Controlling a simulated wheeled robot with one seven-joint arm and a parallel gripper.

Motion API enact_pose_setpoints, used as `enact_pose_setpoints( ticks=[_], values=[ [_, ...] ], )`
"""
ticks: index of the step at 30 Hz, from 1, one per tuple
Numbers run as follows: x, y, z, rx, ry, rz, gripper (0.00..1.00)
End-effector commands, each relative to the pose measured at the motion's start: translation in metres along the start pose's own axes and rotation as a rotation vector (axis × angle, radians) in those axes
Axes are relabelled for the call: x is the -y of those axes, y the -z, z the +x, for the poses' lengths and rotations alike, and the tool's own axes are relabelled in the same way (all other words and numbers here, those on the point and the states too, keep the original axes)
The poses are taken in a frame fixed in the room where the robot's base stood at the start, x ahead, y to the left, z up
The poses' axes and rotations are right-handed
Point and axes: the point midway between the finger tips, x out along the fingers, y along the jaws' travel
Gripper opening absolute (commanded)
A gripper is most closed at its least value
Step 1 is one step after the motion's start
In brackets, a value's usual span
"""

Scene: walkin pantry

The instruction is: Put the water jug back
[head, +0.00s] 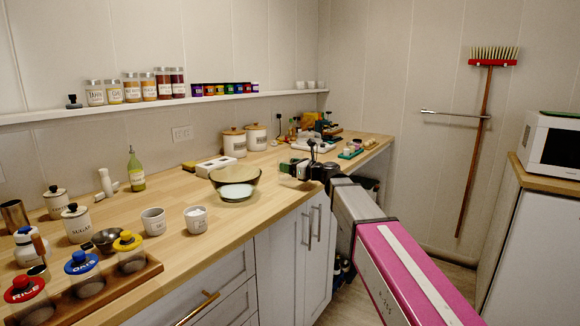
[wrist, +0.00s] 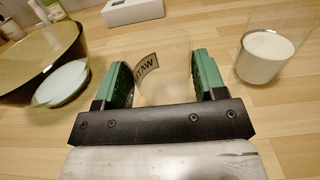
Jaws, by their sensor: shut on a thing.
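The water jug (wrist: 148,63) is clear, with a dark-edged label whose visible letters read "WAT". In the wrist view it stands between the green finger pads of my gripper (wrist: 162,75), which is shut on it. In the head view my gripper (head: 298,168) is over the right part of the wooden counter (head: 150,212), beside the brown glass bowl (head: 236,172). I cannot make out the jug in the head view. I cannot tell whether its base touches the counter.
A clear container with white contents (wrist: 266,56) stands right of the held jug. A pale bowl (wrist: 62,86) sits by the brown bowl on the left. A white box (wrist: 132,11) lies behind. Wood shows bare around the jug. A wall shelf (head: 150,108) holds jars.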

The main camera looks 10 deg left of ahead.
Motion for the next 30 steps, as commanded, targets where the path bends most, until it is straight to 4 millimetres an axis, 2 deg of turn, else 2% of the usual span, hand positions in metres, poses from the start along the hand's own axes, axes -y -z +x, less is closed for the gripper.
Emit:
enact_pose_setpoints(
  ticks=[18, 19, 21, 30],
  values=[
    [0.0001, 0.0105, 0.0, 0.001, 0.0, 0.0, 0.35],
    [0.0, 0.0102, 0.0, 0.001, 0.0, 0.0, 0.74],
    [0.0, 0.0102, 0.0, 0.001, 0.0, 0.0, 0.94],
    [-0.0001, 0.0103, -0.0014, 0.0, 0.0, 0.0, 0.94]
  ],
)
